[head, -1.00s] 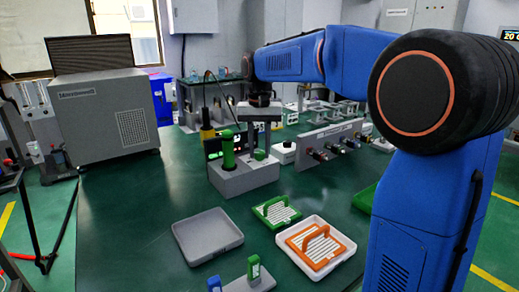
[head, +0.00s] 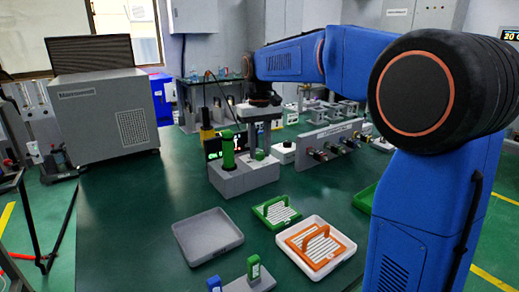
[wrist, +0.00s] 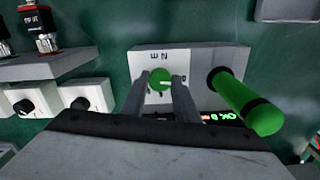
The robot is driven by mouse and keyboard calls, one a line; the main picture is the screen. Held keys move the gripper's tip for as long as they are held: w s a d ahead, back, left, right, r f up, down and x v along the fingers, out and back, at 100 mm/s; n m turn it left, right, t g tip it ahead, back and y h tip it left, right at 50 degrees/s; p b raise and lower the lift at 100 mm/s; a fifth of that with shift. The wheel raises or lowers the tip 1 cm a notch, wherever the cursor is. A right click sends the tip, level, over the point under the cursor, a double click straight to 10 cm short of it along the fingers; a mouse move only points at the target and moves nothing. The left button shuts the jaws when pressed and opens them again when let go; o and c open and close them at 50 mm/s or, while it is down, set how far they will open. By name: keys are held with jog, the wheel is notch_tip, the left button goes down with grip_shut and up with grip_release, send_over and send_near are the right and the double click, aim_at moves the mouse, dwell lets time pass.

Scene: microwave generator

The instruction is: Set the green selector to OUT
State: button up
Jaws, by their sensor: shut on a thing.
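The green selector (wrist: 160,79) is a small round knob on the light face of a grey block. It shows between the two fingers of my gripper (wrist: 162,83) in the wrist view, and the fingers are shut on it. A short pale mark on the knob lies nearly sideways in that picture. Dark letters stand beside the knob, upside down and only partly legible; I cannot tell which one reads OUT. In the head view my gripper (head: 259,135) points down over the block, with the green selector (head: 260,155) at its fingertips.
A tall green handle (wrist: 245,102) rises from the same block (head: 238,182), close beside my gripper. A small lit display (wrist: 222,116) sits near it. A panel with several knobs (head: 336,140) stands to the right. A grey tray (head: 207,236) and a white tray (head: 344,244) lie in front.

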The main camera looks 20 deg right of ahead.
aim_at(260, 153)
jog(key=o, duration=1.1)
jog(key=shift+c, duration=0.2)
notch_tip(260, 153, up, 17)
jog(key=shift+r, duration=0.2)
